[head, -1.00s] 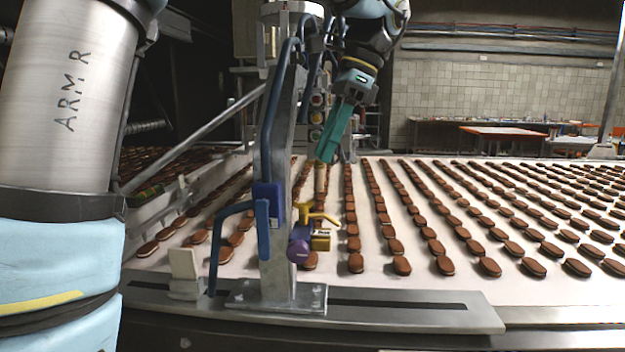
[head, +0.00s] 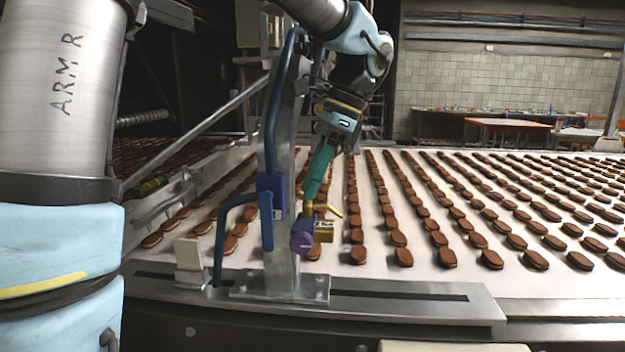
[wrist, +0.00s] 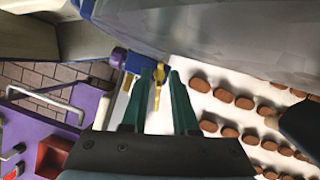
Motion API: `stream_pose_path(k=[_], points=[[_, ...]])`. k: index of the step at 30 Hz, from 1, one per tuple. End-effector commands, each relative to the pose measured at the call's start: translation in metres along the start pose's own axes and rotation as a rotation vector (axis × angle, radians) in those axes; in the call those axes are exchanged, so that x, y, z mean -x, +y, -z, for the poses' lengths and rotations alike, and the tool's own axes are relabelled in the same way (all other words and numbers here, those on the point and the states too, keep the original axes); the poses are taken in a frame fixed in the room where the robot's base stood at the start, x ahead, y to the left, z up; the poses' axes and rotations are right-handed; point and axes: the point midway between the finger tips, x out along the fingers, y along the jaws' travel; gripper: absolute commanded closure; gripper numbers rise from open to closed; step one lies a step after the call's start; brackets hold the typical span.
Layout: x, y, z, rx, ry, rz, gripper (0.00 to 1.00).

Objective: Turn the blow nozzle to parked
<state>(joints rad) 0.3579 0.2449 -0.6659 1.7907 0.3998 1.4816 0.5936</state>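The blow nozzle is a brass-coloured tube (head: 330,208) above a purple round body (head: 302,238) and a gold block (head: 323,231), low on the grey metal post. My gripper (head: 309,201) has teal fingers that point down to the top of the nozzle. In the wrist view, my gripper (wrist: 160,77) is open, with a clear gap between its fingers. A yellow brass piece (wrist: 158,98) of the nozzle stands between the fingers, nearer the left one. Contact with it cannot be told. The purple body also shows there (wrist: 118,58).
The grey post (head: 281,262) and its blue bent pipe (head: 222,235) stand close left of the nozzle. Rows of brown sandwich biscuits (head: 445,257) cover the pale belt behind and to the right. A metal rail (head: 420,309) runs along the front.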

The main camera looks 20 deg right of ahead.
Motion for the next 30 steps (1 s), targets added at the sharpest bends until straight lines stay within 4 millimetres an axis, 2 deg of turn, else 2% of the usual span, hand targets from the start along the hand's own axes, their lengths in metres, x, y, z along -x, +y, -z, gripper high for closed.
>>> stream_pose_path(k=[1, 7, 22, 30], points=[[0.0001, 0.0000, 0.0000, 0.000, 0.000, 0.000, 0.79], [0.0002, 0.0000, 0.0000, 0.000, 0.000, 0.000, 1.00], [0.0015, -0.0002, -0.0004, 0.015, 0.000, -0.007, 1.00], [0.0043, -0.0026, -0.0012, 0.270, 0.000, -0.115, 1.00]])
